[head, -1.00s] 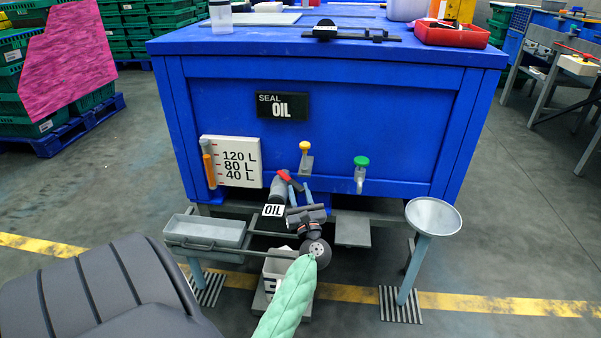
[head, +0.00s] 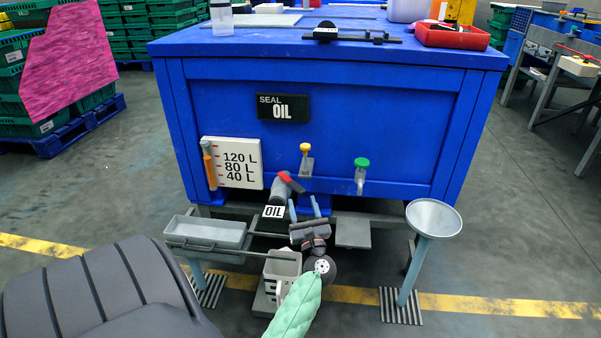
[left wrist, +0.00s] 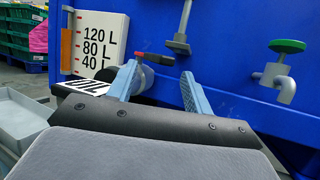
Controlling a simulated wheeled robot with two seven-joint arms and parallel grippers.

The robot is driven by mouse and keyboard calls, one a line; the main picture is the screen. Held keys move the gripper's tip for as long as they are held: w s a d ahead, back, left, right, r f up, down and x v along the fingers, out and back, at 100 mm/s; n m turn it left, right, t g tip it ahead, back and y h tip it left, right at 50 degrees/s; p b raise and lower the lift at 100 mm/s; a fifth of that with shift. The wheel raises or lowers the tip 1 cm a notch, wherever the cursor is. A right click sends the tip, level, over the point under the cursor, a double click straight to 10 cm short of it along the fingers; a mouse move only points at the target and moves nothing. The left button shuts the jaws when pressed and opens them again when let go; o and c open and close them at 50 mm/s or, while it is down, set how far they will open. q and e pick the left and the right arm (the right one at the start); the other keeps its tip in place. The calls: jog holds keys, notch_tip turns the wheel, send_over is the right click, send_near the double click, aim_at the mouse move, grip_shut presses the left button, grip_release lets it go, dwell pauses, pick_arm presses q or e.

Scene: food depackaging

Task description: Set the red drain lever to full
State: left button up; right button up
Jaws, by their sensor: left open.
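The red drain lever (head: 291,182) sits on top of the grey drain pipe (head: 279,189) at the lower front of the blue tank. In the head view it slants down to the right. My left gripper (head: 304,206) is open and empty, just below and right of the lever, with its two blue fingers apart. In the left wrist view the lever (left wrist: 141,55) shows small, just beyond and above the left finger, and the gripper (left wrist: 158,74) opens toward the tank. The pipe is partly hidden there by that finger. My right gripper is not in view.
A level gauge (head: 232,162) marked 120, 80 and 40 L is left of the pipe. A yellow-knobbed valve (head: 305,160) and a green-knobbed tap (head: 361,173) are to the right.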

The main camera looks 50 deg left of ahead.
pick_arm(q)
jog(key=v, duration=0.3)
jog(key=shift+s+d+f, duration=0.1)
jog(key=shift+d, duration=0.1)
